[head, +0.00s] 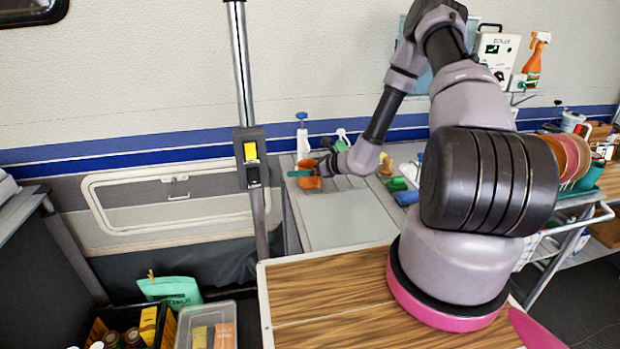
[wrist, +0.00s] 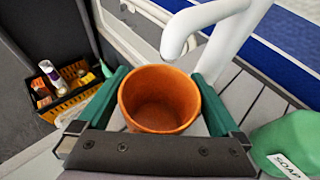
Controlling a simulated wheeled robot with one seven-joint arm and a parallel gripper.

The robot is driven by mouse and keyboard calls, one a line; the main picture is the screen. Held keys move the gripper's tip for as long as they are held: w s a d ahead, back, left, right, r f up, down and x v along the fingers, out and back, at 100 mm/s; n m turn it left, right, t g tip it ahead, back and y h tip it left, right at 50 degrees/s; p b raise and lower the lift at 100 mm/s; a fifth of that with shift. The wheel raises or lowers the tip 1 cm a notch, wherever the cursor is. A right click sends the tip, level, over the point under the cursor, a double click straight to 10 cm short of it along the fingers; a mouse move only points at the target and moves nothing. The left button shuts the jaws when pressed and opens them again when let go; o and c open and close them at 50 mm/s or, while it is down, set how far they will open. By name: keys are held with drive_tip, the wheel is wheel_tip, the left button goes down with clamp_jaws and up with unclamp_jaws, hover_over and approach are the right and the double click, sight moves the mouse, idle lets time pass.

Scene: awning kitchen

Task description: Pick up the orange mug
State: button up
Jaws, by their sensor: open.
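The orange mug (head: 309,181) stands upright near the back left corner of the grey counter in the head view. In the wrist view the empty orange mug (wrist: 158,98) sits between the two green fingers of my gripper (wrist: 160,95). My gripper (head: 312,171) is open, with one finger on each side of the mug. The fingers look close to its sides, but I cannot tell whether they touch it.
A white faucet (wrist: 205,32) rises right behind the mug. A green soap bottle (wrist: 285,140) is close on the right. The counter's front part (head: 345,220) is clear.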

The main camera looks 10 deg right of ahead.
drive_tip(key=shift+c, duration=0.3)
drive_tip(key=c, duration=1.1)
drive_tip(key=shift+r, duration=0.15)
drive_tip(key=shift+r, duration=1.4)
drive_tip(key=shift+s+d+r, duration=0.1)
drive_tip(key=shift+r, duration=0.2)
drive_tip(key=s+d, duration=1.2)
drive_tip(key=shift+s+d+f, duration=0.1)
drive_tip(key=shift+s+d, duration=0.15)
idle(0.8)
